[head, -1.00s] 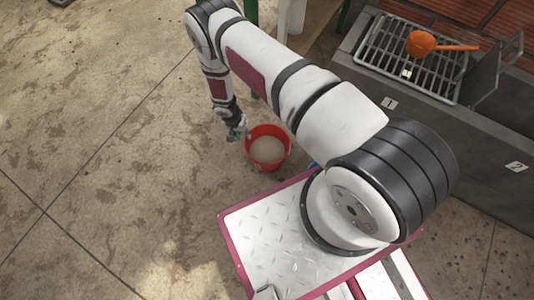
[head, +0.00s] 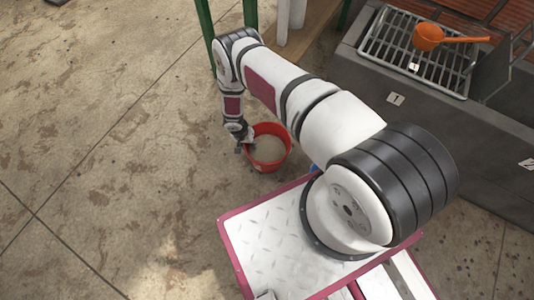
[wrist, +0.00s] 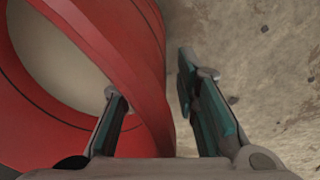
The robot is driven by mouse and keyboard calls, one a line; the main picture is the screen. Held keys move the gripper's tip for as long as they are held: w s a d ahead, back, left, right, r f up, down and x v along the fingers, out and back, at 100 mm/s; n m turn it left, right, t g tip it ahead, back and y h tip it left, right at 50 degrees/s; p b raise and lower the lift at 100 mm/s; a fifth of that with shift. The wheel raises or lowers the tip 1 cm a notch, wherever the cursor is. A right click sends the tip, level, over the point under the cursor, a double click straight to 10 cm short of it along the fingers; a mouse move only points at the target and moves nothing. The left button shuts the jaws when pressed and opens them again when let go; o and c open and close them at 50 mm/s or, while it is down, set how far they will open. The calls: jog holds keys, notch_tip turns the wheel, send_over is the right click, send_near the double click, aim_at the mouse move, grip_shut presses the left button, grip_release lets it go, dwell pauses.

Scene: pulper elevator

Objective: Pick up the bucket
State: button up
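The red bucket (head: 284,160) stands upright on the floor in front of my base in the head view, with a beige interior. My gripper (head: 243,148) is at its left rim. In the wrist view the bucket (wrist: 142,62) fills the left side. My gripper (wrist: 150,85) is open there, its fingers on either side of the red rim and wall. The left finger is on the bucket's inner side, and the right finger is outside over the floor. A gap shows between the right finger and the wall. Whether the left finger touches the bucket I cannot tell.
A grey bench (head: 365,85) with a metal grate (head: 385,45) stands at the upper right, an orange ladle (head: 430,38) on it. Green posts (head: 207,25) and a wooden ledge (head: 312,28) are behind the bucket. The concrete floor (head: 110,130) at left is clear.

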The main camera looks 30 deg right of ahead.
grip_shut()
jog(key=shift+w+d+r, duration=0.1)
dwell(0.3)
